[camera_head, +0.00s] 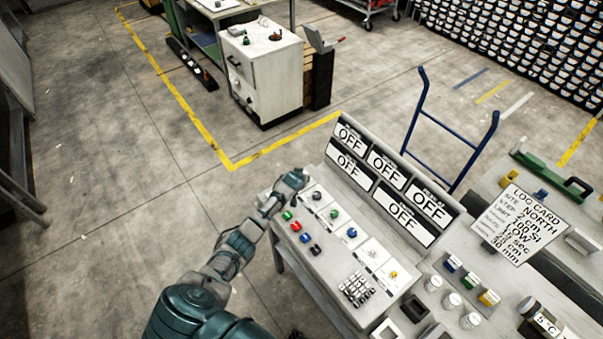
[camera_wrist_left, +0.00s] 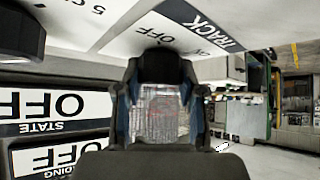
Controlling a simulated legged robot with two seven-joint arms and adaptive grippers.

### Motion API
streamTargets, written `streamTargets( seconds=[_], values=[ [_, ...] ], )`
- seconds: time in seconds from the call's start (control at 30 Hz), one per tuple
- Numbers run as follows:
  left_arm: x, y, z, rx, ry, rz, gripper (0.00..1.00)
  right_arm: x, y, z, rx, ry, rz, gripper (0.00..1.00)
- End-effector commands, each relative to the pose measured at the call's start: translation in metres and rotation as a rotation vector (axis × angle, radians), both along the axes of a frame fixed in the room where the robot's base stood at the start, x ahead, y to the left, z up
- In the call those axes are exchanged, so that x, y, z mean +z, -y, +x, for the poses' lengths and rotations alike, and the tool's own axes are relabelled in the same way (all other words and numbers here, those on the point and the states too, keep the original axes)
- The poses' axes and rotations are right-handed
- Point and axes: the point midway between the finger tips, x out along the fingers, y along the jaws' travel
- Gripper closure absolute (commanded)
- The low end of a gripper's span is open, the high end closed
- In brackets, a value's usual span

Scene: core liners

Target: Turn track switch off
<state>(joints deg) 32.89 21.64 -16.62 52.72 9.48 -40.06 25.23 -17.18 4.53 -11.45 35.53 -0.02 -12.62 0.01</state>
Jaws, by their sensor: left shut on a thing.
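My left gripper (camera_head: 288,186) is at the upper left corner of the sloped control panel (camera_head: 340,262). In the left wrist view my left gripper (camera_wrist_left: 158,100) is upside down beside a white label plate (camera_wrist_left: 190,32) that reads "TRACK" and "OFF". The gripper is shut on the track switch, which is mostly hidden by the fingers, so its setting cannot be read. Several display windows (camera_head: 403,214) behind the panel read "OFF". My right gripper is not in view.
Green, red and blue knobs (camera_head: 305,238) sit close to my left gripper on the panel. A log card (camera_head: 518,222) stands at the right. A blue hand-truck frame (camera_head: 421,95) is behind the displays. A white cabinet (camera_head: 262,75) stands farther back, with open floor to the left.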

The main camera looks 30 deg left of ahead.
Motion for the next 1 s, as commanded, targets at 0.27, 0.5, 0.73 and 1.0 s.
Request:
streamTargets(
  seconds=[0.27,0.5,0.73,1.0],
  values=[
    [-0.0025,0.0003,-0.0012,0.095,-0.005,-0.001,0.95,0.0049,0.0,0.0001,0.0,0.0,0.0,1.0],
    [-0.0022,-0.0004,-0.001,0.117,-0.003,0.001,0.95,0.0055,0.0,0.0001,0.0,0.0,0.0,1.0],
    [-0.0018,-0.0006,-0.0006,0.117,-0.003,0.001,0.95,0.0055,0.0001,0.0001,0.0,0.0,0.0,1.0],
    [-0.0008,-0.0006,-0.0001,0.117,-0.001,0.001,0.35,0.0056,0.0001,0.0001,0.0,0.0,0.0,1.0]
  ],
)
